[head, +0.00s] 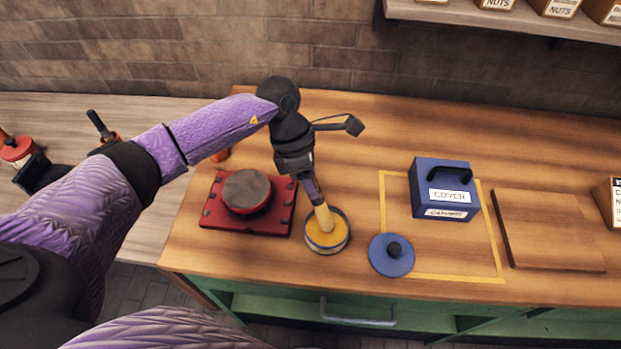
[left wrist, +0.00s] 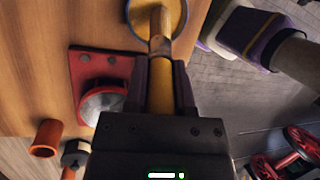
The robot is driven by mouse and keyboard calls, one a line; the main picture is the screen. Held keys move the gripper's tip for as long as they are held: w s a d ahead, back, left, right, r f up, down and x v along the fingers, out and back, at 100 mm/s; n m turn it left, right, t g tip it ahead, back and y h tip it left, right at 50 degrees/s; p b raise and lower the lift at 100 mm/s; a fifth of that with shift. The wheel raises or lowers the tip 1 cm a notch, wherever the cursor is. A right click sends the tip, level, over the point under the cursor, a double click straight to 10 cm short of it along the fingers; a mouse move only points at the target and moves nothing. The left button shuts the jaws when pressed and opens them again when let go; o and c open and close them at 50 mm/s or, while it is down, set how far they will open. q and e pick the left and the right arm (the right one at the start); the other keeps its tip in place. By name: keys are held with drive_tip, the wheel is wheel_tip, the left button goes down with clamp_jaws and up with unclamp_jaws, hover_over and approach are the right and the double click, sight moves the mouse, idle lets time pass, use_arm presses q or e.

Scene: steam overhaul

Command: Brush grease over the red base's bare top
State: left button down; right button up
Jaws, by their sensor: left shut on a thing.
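My left gripper (head: 312,192) is shut on the brush (head: 324,216), which has a yellow handle. The brush points down into an open round tin of yellow grease (head: 313,243), and its lower end is at the grease. The left wrist view also shows the brush (left wrist: 160,60) between the fingers and part of the tin (left wrist: 184,22). The red base (head: 218,217) is a bolted square plate with a raised round boss; its grey top (head: 246,188) looks bare. It stands just left of the tin. My right gripper is in neither view.
A blue lid (head: 388,264) with a black knob lies right of the tin. A blue box labelled COVER (head: 428,180) stands inside a yellow outline. A wooden board (head: 550,230) lies further right. An orange cylinder (left wrist: 46,138) stands beyond the red base.

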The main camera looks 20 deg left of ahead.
use_arm(q)
drive_tip(key=shift+f+b, duration=0.5)
drive_tip(key=shift+f, duration=0.1)
idle(1.2)
drive_tip(key=shift+r, duration=0.1)
wheel_tip(320, 180, up, 7)
drive_tip(key=p, duration=0.5)
idle(0.5)
